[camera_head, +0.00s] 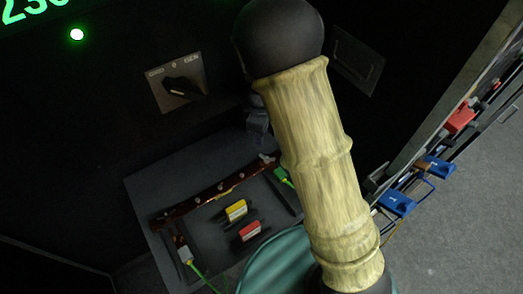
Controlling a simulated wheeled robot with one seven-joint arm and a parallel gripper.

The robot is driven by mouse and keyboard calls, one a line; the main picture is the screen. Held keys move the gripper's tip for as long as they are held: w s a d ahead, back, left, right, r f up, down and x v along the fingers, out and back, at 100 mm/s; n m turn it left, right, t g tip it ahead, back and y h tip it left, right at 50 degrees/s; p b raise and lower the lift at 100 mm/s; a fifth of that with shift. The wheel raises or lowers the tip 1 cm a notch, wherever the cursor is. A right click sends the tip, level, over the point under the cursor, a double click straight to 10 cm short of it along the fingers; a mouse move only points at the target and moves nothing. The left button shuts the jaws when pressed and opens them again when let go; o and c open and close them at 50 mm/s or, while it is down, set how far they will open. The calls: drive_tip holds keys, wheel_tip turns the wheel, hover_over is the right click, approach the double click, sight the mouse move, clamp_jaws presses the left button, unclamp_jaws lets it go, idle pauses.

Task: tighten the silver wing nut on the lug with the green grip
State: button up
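A green grip (283,176) shows at the right end of a brown bar (215,193), partly hidden behind my arm. A small pale silver piece (265,157), possibly the wing nut, sits on the bar's end just above and left of the green grip; it is too small to be sure. My gripper (259,138) is a small dark shape above that end of the bar, partly covered by my arm link. Its fingertips are too dark to tell whether they are open or shut, or whether they touch the silver piece.
Yellow (236,211) and red (249,231) blocks sit in the grey recess below the bar. A pale grip (185,254) with a green cable is at lower left. A rotary switch (183,87) is above. Blue clamps (396,203) and a red one (461,119) line the right edge.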

sight(262, 154)
wheel_tip(262, 154, down, 10)
drive_tip(key=shift+r, duration=0.1)
idle(0.4)
clamp_jaws()
